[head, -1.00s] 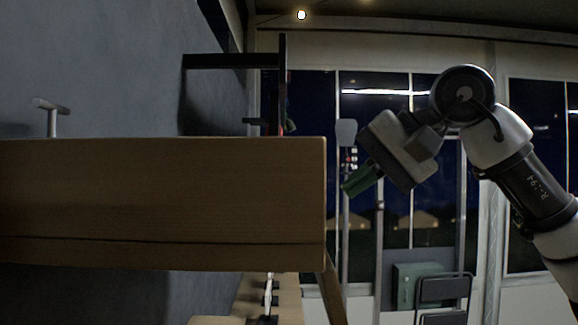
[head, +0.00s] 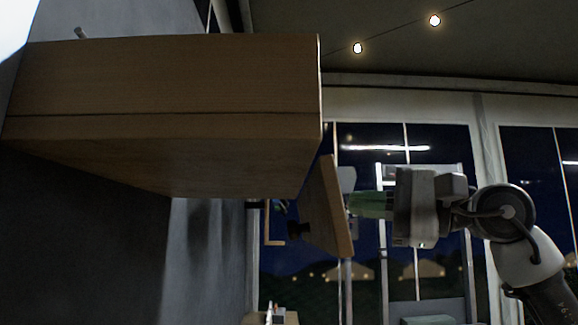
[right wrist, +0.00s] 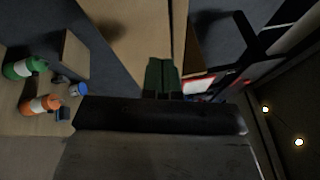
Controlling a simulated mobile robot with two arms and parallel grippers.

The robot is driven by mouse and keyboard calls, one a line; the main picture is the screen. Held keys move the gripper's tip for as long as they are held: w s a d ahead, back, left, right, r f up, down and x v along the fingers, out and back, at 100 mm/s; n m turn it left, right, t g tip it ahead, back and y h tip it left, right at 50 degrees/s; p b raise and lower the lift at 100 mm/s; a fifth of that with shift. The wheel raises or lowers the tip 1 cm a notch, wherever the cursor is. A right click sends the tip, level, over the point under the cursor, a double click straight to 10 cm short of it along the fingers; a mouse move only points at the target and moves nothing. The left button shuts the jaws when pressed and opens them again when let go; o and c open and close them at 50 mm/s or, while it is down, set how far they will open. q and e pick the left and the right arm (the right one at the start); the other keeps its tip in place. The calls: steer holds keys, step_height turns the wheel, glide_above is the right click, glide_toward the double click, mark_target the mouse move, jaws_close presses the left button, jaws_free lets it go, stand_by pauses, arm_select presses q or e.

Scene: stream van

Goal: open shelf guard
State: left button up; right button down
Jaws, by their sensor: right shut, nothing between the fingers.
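A wooden shelf unit (head: 165,85) fills the upper left of the head view, and I see its underside. A slanted wooden panel (head: 326,210), which looks like the shelf guard, hangs below its right end. A dark fitting (head: 298,229) shows on the panel's left side. My right gripper (head: 352,204), with green fingers, is shut and empty just right of the panel. I cannot tell whether it touches. In the right wrist view the shut green fingers (right wrist: 161,76) lie over a wooden surface (right wrist: 130,40). My left gripper is not in view.
In the right wrist view a green bottle (right wrist: 22,68) and an orange bottle (right wrist: 40,104) are on a wooden surface at left. A dark frame (right wrist: 245,60) is at right. In the head view, windows (head: 440,260) stand behind my right arm.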

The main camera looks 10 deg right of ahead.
arm_select(q)
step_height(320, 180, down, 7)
steer(key=b, duration=0.5)
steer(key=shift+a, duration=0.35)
arm_select(e)
steer(key=shift+w+a+f+m+t+y, duration=0.15)
steer(key=shift+a+f+m+t+y, duration=0.45)
steer(key=shift+f, duration=0.35)
steer(key=shift+w+a+f+m+t+y, duration=0.15)
steer(key=shift+a+f+m+t+y, duration=0.25)
steer(key=shift+a+f+t+y, duration=0.45)
arm_select(q)
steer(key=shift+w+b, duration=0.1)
steer(key=shift+b, duration=0.2)
arm_select(e)
steer(key=shift+f+h, duration=0.2)
steer(key=shift+h, duration=0.05)
steer(key=shift+d+r, duration=0.1)
arm_select(q)
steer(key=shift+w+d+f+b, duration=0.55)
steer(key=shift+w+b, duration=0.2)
steer(key=shift+b, duration=0.05)
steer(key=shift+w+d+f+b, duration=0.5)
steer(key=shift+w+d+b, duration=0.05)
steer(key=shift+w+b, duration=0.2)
arm_select(e)
steer(key=w+f+v, duration=0.1)
steer(key=v, duration=1.1)
steer(key=shift+f, duration=0.3)
